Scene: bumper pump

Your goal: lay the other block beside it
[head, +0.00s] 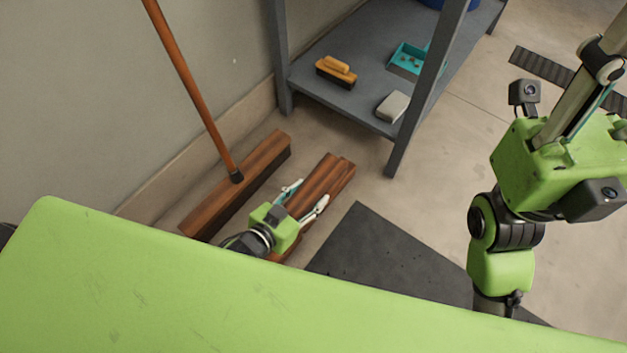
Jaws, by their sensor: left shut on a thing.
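Two reddish-brown wooden blocks show on the floor area below the shelf. The longer-showing block (318,181) has a second block (347,168) along its right side, showing as a narrow strip. They look nearly parallel; I cannot tell whether they touch. My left gripper (306,194) comes in from the lower left, its two pale-teal fingers shut on a block from either side. The gripper hides the near part of the blocks. My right gripper (597,72) is raised at the upper right, close to the camera and away from the blocks; its fingers are partly cut off.
A wide broom (237,192) with an orange handle stands left of the blocks by the wall. A grey metal shelf (345,98) holds a brush (337,71), a teal tray (408,60) and a pale block-like item (392,106). A dark mat (375,250) lies to the right.

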